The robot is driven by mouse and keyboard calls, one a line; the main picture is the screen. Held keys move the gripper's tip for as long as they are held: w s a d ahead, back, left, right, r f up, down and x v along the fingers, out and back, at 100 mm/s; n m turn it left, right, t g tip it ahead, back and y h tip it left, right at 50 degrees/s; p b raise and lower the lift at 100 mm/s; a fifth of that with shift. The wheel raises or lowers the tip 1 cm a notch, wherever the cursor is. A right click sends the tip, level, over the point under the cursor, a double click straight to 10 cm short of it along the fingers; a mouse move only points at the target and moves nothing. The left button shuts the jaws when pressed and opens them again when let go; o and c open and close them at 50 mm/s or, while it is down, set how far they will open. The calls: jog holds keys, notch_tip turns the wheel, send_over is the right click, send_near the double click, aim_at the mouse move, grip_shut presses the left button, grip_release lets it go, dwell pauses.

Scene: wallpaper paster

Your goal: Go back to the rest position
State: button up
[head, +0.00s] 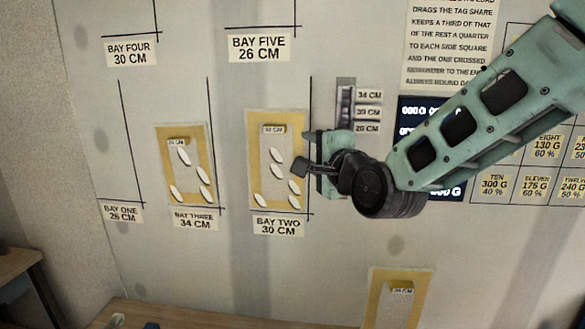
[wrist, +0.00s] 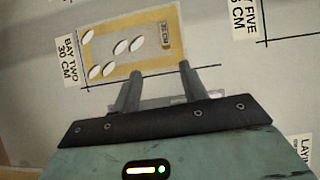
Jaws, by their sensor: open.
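My gripper (head: 310,153) is in front of the wall, at the right edge of the paper panel in bay two (head: 254,190). In the wrist view my gripper (wrist: 157,82) has its two fingers apart with nothing between them. The bay two panel (wrist: 115,32) lies beyond the fingertips there; I cannot tell whether they touch it. It is yellow-edged with several white oval patches and a small tag. My arm comes in from the upper right.
A similar panel (head: 170,160) hangs in bay three. Another yellow panel (head: 378,300) stands low at the front right. A dark display (head: 418,110) and a grid of labels are on the wall behind my arm. A wooden surface (head: 180,315) runs along the bottom.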

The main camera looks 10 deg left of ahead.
jog(key=s+d+f+n+g+h, duration=0.35)
jog(key=s+f+n+g, duration=0.7)
jog(key=s, duration=0.65)
jog(key=s+d+f+n+g+h, duration=0.2)
jog(key=s+d+f+n, duration=0.1)
jog(key=s+d, duration=0.3)
jog(key=s+d+f+n+g+h, duration=0.2)
jog(key=s+d+n, duration=0.4)
jog(key=s, duration=0.5)
jog(key=shift+d+f+g+h, duration=0.35)
jog(key=shift+f+h, duration=0.2)
jog(key=shift+f, duration=0.25)
